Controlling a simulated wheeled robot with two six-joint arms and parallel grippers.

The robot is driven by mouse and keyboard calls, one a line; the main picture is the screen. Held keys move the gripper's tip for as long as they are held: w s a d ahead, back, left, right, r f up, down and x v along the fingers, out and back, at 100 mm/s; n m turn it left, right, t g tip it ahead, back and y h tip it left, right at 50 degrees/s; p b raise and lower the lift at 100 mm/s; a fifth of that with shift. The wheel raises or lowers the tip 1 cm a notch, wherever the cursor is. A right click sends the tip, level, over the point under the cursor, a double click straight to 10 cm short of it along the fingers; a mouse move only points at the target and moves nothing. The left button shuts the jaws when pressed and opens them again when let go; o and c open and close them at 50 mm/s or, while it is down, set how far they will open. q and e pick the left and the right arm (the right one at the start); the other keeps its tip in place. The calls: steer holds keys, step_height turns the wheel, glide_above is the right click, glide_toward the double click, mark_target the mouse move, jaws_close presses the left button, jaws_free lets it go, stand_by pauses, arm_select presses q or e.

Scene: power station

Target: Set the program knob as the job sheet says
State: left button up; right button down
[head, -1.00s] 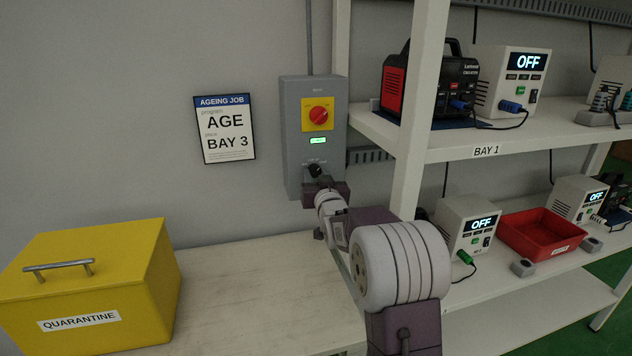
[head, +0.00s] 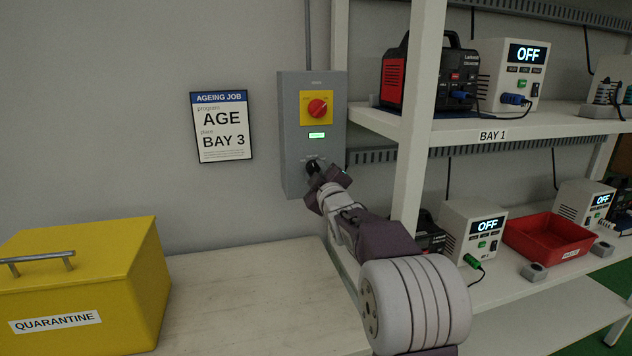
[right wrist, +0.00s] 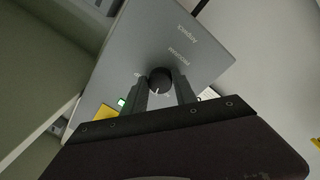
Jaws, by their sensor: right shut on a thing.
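The job sheet (head: 222,125) on the wall reads "AGEING JOB", program AGE, place BAY 3. The black program knob (head: 312,166) is low on the grey control box (head: 292,140). My right gripper (right wrist: 160,90) is shut on the knob, a finger on either side of it. In the right wrist view the knob (right wrist: 160,78) shows between the fingers, near the lettering PROGRAM. A small pale mark shows on the knob; I cannot tell which setting it points to. My left gripper is not in view.
Above the knob are a lit green display (head: 317,135) and a red rotary switch (head: 317,107) on a yellow plate. A white shelf post (head: 416,130) stands just right of the box. A yellow quarantine box (head: 85,280) stands on the bench (head: 250,290); the bench's middle is clear.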

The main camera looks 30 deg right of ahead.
steer(key=shift+d+n+y+b, duration=0.1)
steer(key=shift+n+y+b, duration=0.2)
steer(key=shift+n+b, duration=2.25)
steer(key=shift+n+p, duration=0.95)
steer(key=shift+n, duration=0.2)
steer(key=c, duration=1)
jaws_free()
steer(key=shift+r, duration=0.1)
